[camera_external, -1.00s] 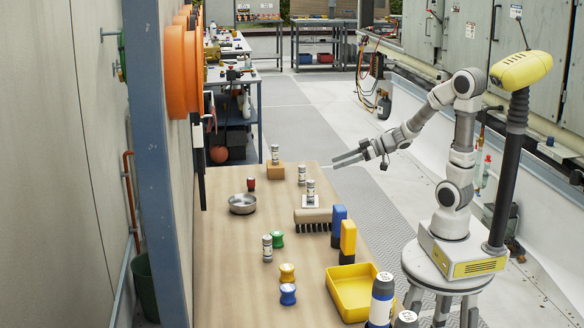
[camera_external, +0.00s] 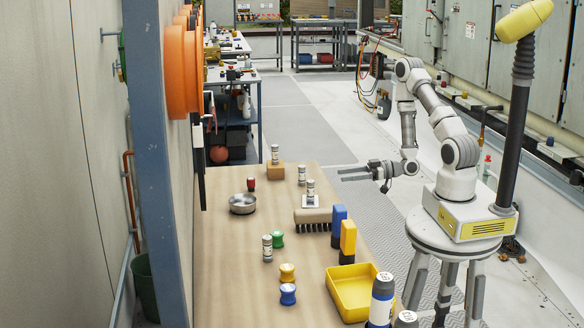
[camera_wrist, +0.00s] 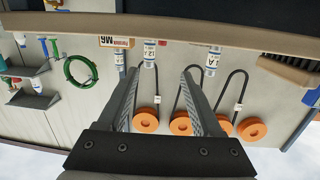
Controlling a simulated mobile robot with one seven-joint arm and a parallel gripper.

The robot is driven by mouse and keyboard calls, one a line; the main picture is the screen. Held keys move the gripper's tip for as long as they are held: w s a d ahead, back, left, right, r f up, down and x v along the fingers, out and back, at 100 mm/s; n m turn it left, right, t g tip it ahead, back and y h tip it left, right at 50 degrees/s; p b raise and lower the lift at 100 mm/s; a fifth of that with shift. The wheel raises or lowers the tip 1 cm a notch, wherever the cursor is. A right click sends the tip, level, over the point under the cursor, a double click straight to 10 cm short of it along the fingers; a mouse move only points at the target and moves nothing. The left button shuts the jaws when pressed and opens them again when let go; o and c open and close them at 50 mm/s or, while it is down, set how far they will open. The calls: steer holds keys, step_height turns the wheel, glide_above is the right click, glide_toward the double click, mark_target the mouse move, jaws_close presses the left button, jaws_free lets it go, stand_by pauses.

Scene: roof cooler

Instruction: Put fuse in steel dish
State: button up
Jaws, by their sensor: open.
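Several white-and-grey cylindrical fuses stand upright on the table: one on a tan block (camera_external: 275,153), one on the bare tabletop (camera_external: 301,175), one on a small white plate (camera_external: 310,190), and one nearer the front (camera_external: 267,248). The steel dish (camera_external: 242,203) is a shallow round bowl at the table's left; its inside looks empty. My gripper (camera_external: 341,175) is open and empty, right of the table and apart from the fuses. In the upside-down wrist view, a fuse marked 12 A (camera_wrist: 150,58) shows between my fingers (camera_wrist: 163,72), farther off; one marked 1 A (camera_wrist: 212,62) is to its right.
A brush (camera_external: 313,218), blue block (camera_external: 338,225), yellow block (camera_external: 347,240) and yellow tray (camera_external: 352,290) line the table's right side. A green spool (camera_external: 277,240), yellow spool (camera_external: 287,272) and blue spool (camera_external: 288,294) stand nearer the front. Orange reels (camera_external: 180,70) hang on the wall.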

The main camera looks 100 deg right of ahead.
steer(key=shift+s+m+h+p, duration=0.6)
steer(key=shift+s+h+p, duration=0.25)
steer(key=shift+h+p, duration=0.2)
steer(key=b, duration=0.6)
glide_toward(302, 185)
steer(key=r, duration=0.1)
steer(key=d+r, duration=0.1)
steer(key=shift+r+t, duration=0.3)
steer(key=shift+r, duration=0.1)
steer(key=shift+w+d+b, duration=0.25)
steer(key=shift+b, duration=0.6)
steer(key=w+b, duration=0.1)
steer(key=b, duration=0.3)
steer(key=shift+w, duration=0.25)
steer(key=shift+w+d+r, duration=0.1)
steer(key=shift+w+r, duration=0.05)
steer(key=shift+w, duration=0.3)
steer(key=shift+w+d+r, duration=0.1)
steer(key=shift+w, duration=0.35)
steer(key=shift+w+d+b, duration=0.15)
steer(key=shift+w+d, duration=0.05)
steer(key=shift+w, duration=0.75)
steer(key=shift+w+d+b, duration=0.1)
steer(key=shift+w+d, duration=0.15)
steer(key=shift+w, duration=0.75)
steer(key=shift+w+d+b, duration=0.15)
steer(key=shift+w+d, duration=0.05)
steer(key=shift+w, duration=0.75)
jaws_close()
